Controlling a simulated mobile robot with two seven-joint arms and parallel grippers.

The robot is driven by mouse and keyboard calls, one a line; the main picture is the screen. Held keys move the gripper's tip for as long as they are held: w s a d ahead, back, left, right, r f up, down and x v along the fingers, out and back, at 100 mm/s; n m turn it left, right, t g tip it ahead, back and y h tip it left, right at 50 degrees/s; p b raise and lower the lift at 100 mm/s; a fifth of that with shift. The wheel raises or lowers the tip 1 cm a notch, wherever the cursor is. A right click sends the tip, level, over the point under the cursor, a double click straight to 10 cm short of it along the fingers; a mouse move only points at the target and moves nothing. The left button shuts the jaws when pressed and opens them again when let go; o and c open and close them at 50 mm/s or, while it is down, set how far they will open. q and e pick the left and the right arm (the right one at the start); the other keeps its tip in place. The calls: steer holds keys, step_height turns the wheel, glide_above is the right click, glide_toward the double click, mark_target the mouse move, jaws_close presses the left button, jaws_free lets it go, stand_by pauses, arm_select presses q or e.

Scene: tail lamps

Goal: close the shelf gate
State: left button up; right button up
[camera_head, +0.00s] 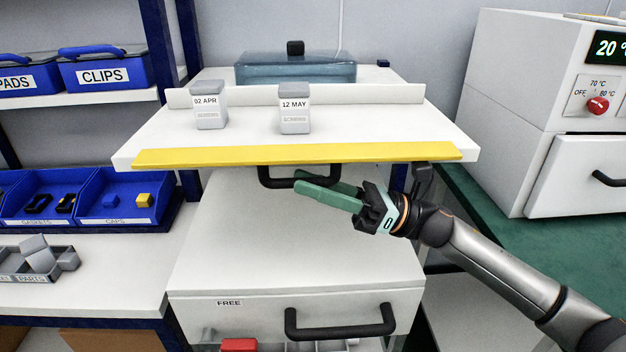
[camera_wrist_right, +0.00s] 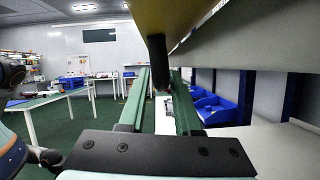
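The shelf gate (camera_head: 300,154) is a yellow strip along the front edge of the white shelf (camera_head: 240,135). A black bar handle (camera_head: 275,182) hangs below it. My right gripper (camera_head: 300,188) is under the gate, its green fingers pointing left at the handle's right part. In the right wrist view the fingers (camera_wrist_right: 160,100) are apart, and a black handle part (camera_wrist_right: 157,62) shows between or just beyond them. I cannot tell whether they touch it. The gate's underside (camera_wrist_right: 175,15) shows at the top there. My left gripper is not in view.
Two grey boxes, "02 APR" (camera_head: 208,108) and "12 MAY" (camera_head: 294,110), stand on the shelf. A white drawer unit (camera_head: 290,250) with a black handle is below. An oven (camera_head: 530,110) stands at right, blue bins (camera_head: 110,198) at left.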

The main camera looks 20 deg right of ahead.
steer(key=shift+a, duration=0.1)
jaws_close()
